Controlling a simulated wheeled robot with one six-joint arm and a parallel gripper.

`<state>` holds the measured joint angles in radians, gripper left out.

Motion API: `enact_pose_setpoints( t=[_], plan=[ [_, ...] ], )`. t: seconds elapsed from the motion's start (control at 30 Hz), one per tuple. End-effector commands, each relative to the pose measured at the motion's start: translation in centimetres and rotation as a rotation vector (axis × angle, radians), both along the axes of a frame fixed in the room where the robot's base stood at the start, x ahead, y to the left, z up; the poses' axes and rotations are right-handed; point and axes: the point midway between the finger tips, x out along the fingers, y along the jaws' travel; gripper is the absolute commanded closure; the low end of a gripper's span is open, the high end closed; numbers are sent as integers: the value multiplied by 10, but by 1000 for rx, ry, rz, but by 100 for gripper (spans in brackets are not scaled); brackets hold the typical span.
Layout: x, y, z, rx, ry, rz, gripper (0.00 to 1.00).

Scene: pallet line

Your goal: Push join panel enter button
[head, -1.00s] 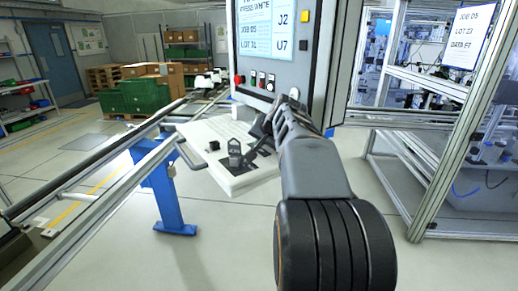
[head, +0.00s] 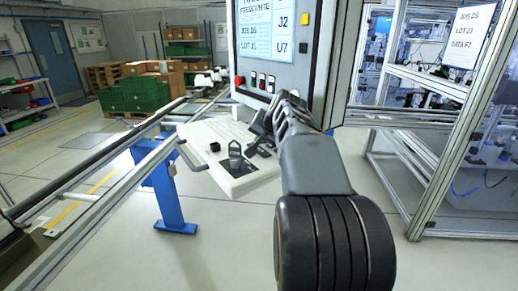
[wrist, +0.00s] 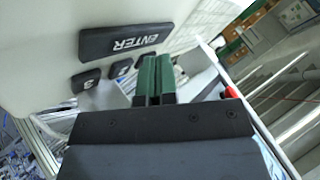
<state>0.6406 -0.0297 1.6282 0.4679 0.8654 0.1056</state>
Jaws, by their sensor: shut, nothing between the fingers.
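The black ENTER button (wrist: 125,40), with white lettering, sits on a pale panel surface in the wrist view.
A grey cabinet with a screen (head: 268,28) and a row of small buttons (head: 262,80) stands behind the panel. A metal rail conveyor (head: 95,195) with a blue leg (head: 168,195) runs at left. An aluminium frame (head: 470,120) stands at right. Grey floor is open between.

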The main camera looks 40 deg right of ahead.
Motion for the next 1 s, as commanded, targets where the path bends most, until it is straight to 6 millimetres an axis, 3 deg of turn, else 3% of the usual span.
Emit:
enact_pose_setpoints(
  t=[0.27,0.63,1.0],
  plan=[
    [0,0,11,-1,-1,-1,100],
    [0,0,47,0,-1,1,100],
    [0,0,50,0,0,0,100]
  ],
)
